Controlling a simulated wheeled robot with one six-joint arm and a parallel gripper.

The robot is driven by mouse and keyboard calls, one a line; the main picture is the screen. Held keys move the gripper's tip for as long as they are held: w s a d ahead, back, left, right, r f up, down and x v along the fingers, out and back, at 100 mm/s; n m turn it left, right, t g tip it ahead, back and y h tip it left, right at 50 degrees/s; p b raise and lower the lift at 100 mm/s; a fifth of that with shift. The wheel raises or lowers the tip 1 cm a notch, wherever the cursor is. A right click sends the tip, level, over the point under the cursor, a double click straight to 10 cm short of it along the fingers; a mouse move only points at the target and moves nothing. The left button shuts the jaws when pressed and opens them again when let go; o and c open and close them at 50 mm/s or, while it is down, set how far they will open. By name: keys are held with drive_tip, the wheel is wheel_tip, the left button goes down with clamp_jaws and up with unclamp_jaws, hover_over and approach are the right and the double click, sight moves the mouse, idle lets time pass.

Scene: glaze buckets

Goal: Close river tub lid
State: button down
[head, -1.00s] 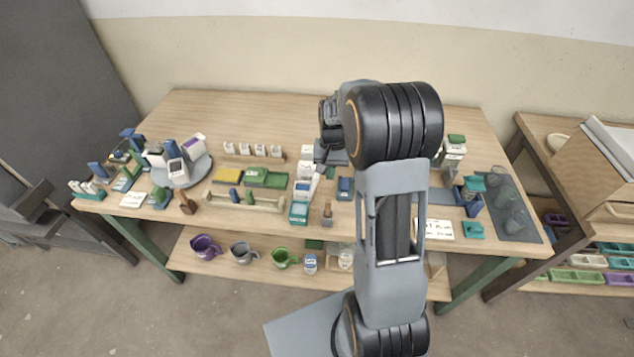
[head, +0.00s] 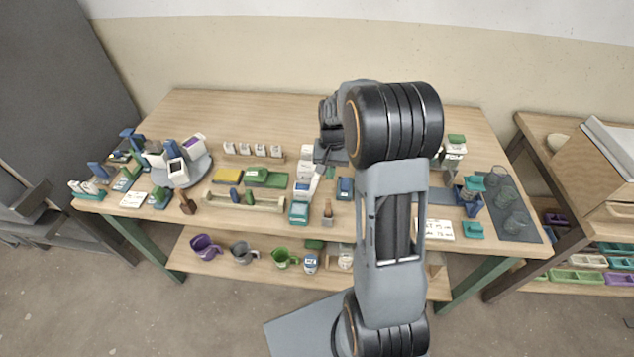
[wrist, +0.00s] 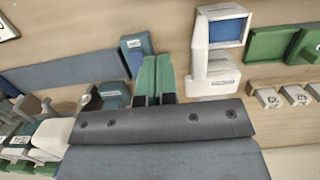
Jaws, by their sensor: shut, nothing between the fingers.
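A white tub with a blue inside (wrist: 226,29) stands open near the top of the wrist view, with a white labelled part (wrist: 213,78) next to it. My gripper (wrist: 155,75) has green fingers, shut together and empty, beside the white labelled part. In the head view, my gripper (head: 329,172) is small and partly hidden by my arm.
A blue box (wrist: 136,50) lies close to the fingers. A turntable (head: 200,172) with boxes stands farther left. The back left of the bench is clear.

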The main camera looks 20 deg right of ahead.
drive_tip(key=shift+f, duration=0.15)
drive_tip(key=shift+f+b, duration=0.35)
drive_tip(key=shift+f, duration=0.1)
drive_tip(key=w+a, duration=0.3)
drive_tip(key=a, duration=0.2)
drive_tip(key=shift+w+a+p, duration=0.15)
drive_tip(key=shift+a+p, duration=0.25)
drive_tip(key=shift+p, duration=0.05)
idle(0.7)
drive_tip(key=shift+r, duration=0.2)
wheel_tip(320, 180, up, 7)
drive_tip(key=p, duration=0.5)
drive_tip(key=shift+s+d+f, duration=0.15)
drive_tip(key=shift+s+d, duration=0.1)
drive_tip(key=shift+d, duration=0.2)
idle(0.6)
